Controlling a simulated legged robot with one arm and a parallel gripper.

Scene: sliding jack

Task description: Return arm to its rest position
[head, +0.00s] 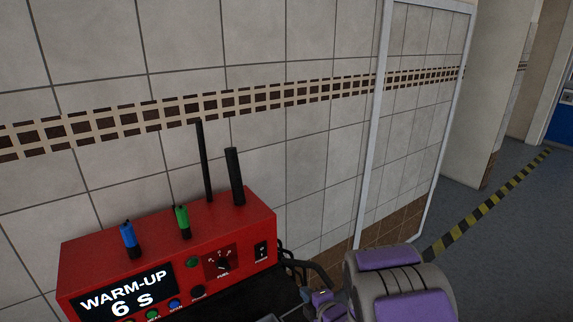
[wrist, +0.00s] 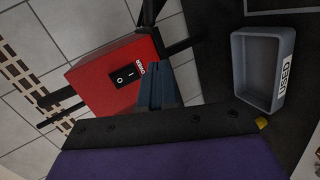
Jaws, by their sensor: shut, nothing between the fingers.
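My arm shows at the lower right of the head view as a grey and purple link. My gripper (head: 321,301) is partly seen beside it, low in the frame, just right of the red box. In the wrist view my gripper (wrist: 160,84) is shut and empty, its blue-grey fingers in front of the red box's edge. The red box (head: 168,231) has a display reading "WARM-UP 6 s". Its power switch also shows on the red box in the wrist view (wrist: 105,92). How far the fingers are from the box is hard to tell.
Two black antenna-like rods and a blue (head: 128,236) and a green connector (head: 182,219) stand on the box. A grey tray (wrist: 241,70) labelled "USED" sits on a dark surface. A tiled wall (head: 310,150) is close behind. Open floor (head: 500,225) lies right, with a yellow-black stripe.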

